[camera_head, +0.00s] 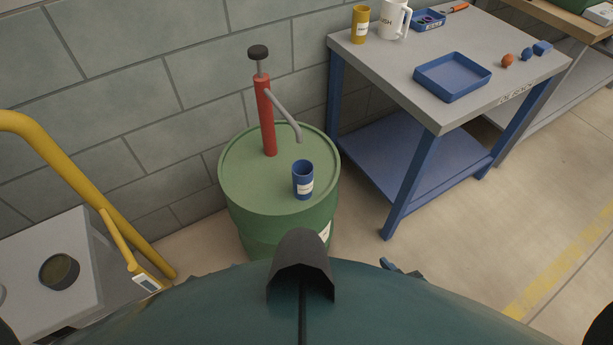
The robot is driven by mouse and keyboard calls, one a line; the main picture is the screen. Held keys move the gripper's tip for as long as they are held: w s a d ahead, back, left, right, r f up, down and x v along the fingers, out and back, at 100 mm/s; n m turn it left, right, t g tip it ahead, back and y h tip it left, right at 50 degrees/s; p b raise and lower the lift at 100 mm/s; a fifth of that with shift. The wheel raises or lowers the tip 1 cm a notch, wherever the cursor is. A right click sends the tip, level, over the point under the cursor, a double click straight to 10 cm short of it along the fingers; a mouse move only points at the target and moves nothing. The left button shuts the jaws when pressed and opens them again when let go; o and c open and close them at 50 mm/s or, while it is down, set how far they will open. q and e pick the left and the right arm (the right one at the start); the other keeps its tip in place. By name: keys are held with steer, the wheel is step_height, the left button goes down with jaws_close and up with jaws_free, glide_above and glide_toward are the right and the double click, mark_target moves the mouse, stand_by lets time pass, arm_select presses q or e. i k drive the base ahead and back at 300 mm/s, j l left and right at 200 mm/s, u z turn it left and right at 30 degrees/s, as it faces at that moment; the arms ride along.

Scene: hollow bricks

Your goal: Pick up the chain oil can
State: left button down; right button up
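A small blue can (303,180) with a white label stands upright on top of the green drum (240,178), in front of the red hand pump. A yellow can (361,23) with a pale label stands on the workbench at the back. The labels are too small to read, so I cannot tell which can is the chain oil can. A small dark part, which seems to be my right gripper (402,269), shows just past the edge of my body, below and right of the drum. Its fingers are mostly hidden and it touches neither can. My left gripper is not visible.
The red pump (266,115) has a grey spout reaching over the drum top near the blue can. The workbench (400,75) holds a white jug (393,19), a blue tray (452,77) and small parts. A yellow rail (75,165) stands left. The floor at right is clear.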

mark_target(301, 170)
steer(key=l+u, duration=0.35)
steer(key=l, duration=0.25)
steer(key=i+l+u, duration=0.1)
steer(key=l+u, duration=0.2)
steer(key=l, duration=0.3)
steer(key=l+u, duration=0.35)
steer(key=l, duration=0.3)
steer(key=i+l, duration=0.35)
steer(key=l, duration=0.2)
steer(key=j+u, duration=0.05)
